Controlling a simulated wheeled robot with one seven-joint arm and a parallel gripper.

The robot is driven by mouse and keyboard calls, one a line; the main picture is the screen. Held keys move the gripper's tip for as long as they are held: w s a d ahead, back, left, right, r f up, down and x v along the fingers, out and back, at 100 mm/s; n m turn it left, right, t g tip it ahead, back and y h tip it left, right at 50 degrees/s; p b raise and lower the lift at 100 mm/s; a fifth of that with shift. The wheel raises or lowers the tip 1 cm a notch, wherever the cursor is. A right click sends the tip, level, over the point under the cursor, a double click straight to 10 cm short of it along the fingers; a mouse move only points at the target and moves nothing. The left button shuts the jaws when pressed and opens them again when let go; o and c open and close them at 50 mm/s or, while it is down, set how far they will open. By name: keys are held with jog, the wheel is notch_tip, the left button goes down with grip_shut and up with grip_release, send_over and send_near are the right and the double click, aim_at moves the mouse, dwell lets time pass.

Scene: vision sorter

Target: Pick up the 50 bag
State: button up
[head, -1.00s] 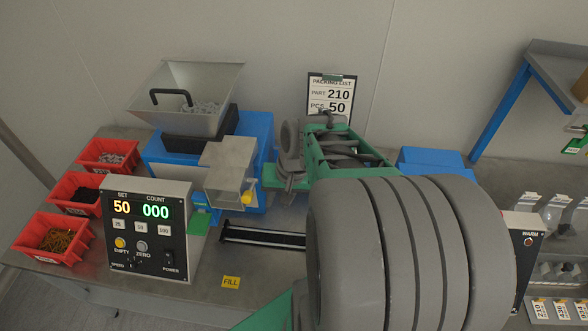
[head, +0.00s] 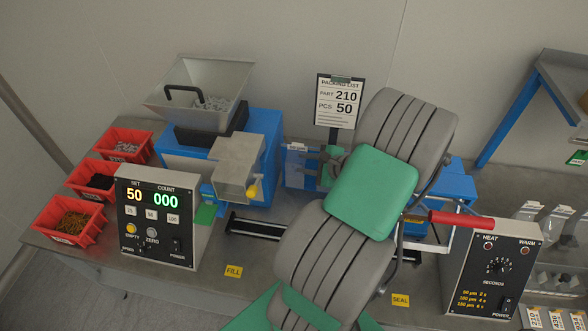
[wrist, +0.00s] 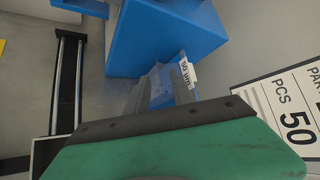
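My gripper (head: 308,163) is at the middle of the bench, pointing left toward the blue feeder. Its fingers close on a clear bag (head: 294,168), which it holds up off the bench. In the wrist view the bag (wrist: 160,84) shows between the two dark fingers, in front of the feeder's blue side, with a white tag (wrist: 187,70) reading 50 µm. The exact contact of fingertips and film is hard to see.
The blue feeder (head: 262,130) with its metal chute (head: 236,165) is close left of the bag. A packing list (head: 340,102) stands behind my gripper. The counter box (head: 157,218) is at left, the sealer box (head: 492,268) at right. More tagged bags (head: 560,215) stand far right.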

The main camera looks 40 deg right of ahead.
aim_at(296, 166)
jog(key=p+x, duration=0.1)
jog(key=x, duration=0.3)
jog(key=shift+w+a+f, duration=0.2)
jog(key=shift+w, duration=0.05)
grip_shut()
dwell(1.1)
